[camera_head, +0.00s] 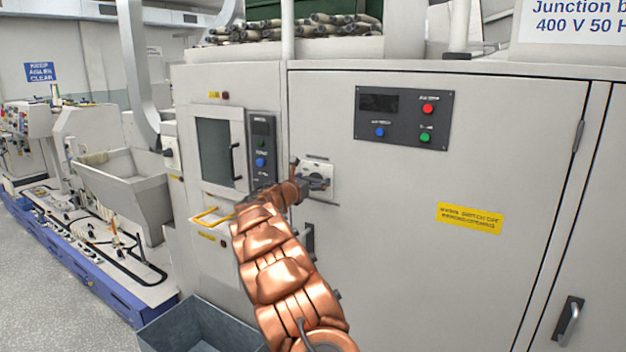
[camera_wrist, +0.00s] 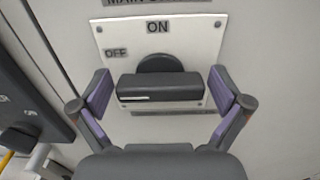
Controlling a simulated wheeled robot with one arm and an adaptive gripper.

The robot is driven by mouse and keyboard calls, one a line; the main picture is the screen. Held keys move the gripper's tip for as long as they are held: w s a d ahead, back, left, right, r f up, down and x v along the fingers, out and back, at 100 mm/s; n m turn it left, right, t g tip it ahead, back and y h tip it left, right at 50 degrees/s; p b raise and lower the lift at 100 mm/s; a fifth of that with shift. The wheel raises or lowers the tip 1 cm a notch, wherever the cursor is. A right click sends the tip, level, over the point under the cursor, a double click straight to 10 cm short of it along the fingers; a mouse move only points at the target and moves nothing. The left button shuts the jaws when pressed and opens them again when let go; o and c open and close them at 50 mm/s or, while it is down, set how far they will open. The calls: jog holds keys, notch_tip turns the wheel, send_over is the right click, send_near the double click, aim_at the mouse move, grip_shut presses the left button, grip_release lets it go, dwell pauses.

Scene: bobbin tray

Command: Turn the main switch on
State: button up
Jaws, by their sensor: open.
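The main switch is a dark handle (camera_wrist: 158,88) on a pale plate (camera_wrist: 200,35) marked ON above and OFF at the upper left. The handle lies horizontal, with a white mark toward its left end. My gripper (camera_wrist: 161,94) is open, its purple-padded fingers on either side of the handle, with gaps visible between pads and handle ends. In the head view the plate (camera_head: 320,167) is on the cabinet door, and my gripper (camera_head: 313,183) is in front of it, hiding part of the switch.
A button panel (camera_head: 263,150) is just left of the switch, and a dark panel with coloured buttons (camera_head: 404,116) is above right. A yellow warning label (camera_head: 470,218) is on the cabinet door. A grey bin (camera_head: 160,335) is on the floor below.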

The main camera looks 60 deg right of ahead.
jog(key=c, duration=0.9)
jog(key=shift+f, duration=0.1)
jog(key=shift+f+b, duration=0.1)
jog(key=shift+b, duration=0.45)
jog(key=m+b, duration=0.1)
jog(key=b, duration=0.1)
jog(key=m+b, duration=0.1)
jog(key=b, duration=0.1)
jog(key=shift+s+f+m, duration=0.1)
jog(key=shift+f+m, duration=0.2)
jog(key=shift+m, duration=0.1)
jog(key=m+b, duration=0.6)
jog(key=b, duration=0.3)
jog(key=shift+s, duration=0.15)
jog(key=m+b, duration=0.5)
jog(key=shift+s+f+m, duration=0.1)
jog(key=shift+m, duration=0.2)
jog(key=shift+m+b, duration=1.3)
jog(key=shift+m, duration=0.3)
jog(key=shift+s+m, duration=0.1)
jog(key=shift+m, duration=0.2)
